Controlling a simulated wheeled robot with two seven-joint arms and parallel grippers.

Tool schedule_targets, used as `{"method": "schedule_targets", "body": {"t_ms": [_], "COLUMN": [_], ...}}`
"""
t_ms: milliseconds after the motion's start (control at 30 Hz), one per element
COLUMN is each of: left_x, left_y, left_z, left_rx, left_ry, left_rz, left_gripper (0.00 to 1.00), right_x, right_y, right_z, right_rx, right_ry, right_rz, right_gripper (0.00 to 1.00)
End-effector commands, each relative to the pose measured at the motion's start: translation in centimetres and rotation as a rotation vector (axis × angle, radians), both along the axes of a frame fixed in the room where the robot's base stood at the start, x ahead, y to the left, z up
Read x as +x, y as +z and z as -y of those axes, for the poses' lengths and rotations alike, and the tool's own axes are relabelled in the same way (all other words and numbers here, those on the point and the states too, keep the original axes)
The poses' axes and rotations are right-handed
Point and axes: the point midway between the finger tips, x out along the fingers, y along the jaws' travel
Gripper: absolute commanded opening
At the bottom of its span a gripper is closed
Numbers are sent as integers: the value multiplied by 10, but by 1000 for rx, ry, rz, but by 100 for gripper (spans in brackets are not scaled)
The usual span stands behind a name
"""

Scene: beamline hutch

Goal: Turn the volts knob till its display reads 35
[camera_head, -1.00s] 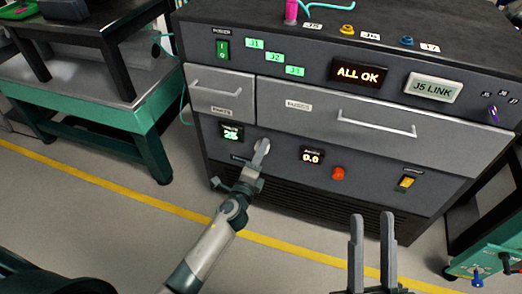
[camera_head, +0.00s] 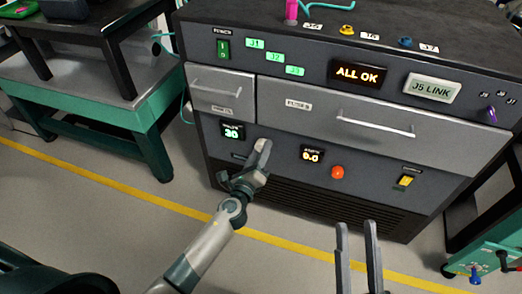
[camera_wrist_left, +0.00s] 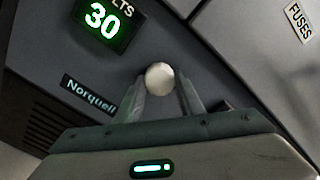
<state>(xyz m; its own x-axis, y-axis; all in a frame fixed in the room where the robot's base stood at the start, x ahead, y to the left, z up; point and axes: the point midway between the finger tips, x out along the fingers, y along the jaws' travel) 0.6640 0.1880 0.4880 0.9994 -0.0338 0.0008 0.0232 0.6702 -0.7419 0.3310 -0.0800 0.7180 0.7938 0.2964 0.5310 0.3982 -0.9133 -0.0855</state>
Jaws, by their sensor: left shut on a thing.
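The volts display (camera_head: 233,130) is on the left of the cabinet's lower panel and reads 30 in green. It also shows in the left wrist view (camera_wrist_left: 101,17), with "LTS" of its label visible. The volts knob (camera_wrist_left: 160,76) is pale and rounded, between the fingers of my left gripper (camera_wrist_left: 160,95). My left gripper (camera_head: 262,150) is shut on the knob, which it mostly hides in the head view. My right gripper (camera_head: 357,245) is in front of the cabinet, away from the panel, with its two fingers apart and nothing between them.
Right of the volts knob are a second display (camera_head: 312,155) reading 0.0, a red-orange knob (camera_head: 337,172) and a yellow switch (camera_head: 405,181). Above are drawers with handles (camera_head: 375,124) and an "ALL OK" display (camera_head: 358,74). A green-framed table (camera_head: 100,112) stands at the left.

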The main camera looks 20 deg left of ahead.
Motion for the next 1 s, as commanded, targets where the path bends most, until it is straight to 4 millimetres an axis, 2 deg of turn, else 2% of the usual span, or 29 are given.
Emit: {"method": "schedule_targets", "body": {"t_ms": [200, 233, 300, 733, 867, 1000], "left_x": [0, 0, 0, -5, -14, -33], "left_y": [-1, -1, -1, -1, -1, -1], "left_z": [2, 2, 1, 0, 0, 0], "left_rx": [-2, -2, -2, -2, -2, -2], "left_ry": [-3, -3, -3, -1, -1, -1], "left_rz": [-1, -1, -1, -1, -1, -2], "left_gripper": [12, 42, 53, 53, 53, 53], "right_x": [1, 1, 1, 1, 1, 1], "right_y": [3, 3, 4, 4, 4, 2], "right_z": [0, 0, 0, 1, 0, 0], "right_rx": [2, 3, 3, 4, 1, -3], "right_ry": [-2, -2, -1, -1, -1, 2], "right_rz": [6, 7, 9, 10, 8, 2], "right_gripper": [31, 31, 31, 31, 31, 31]}}
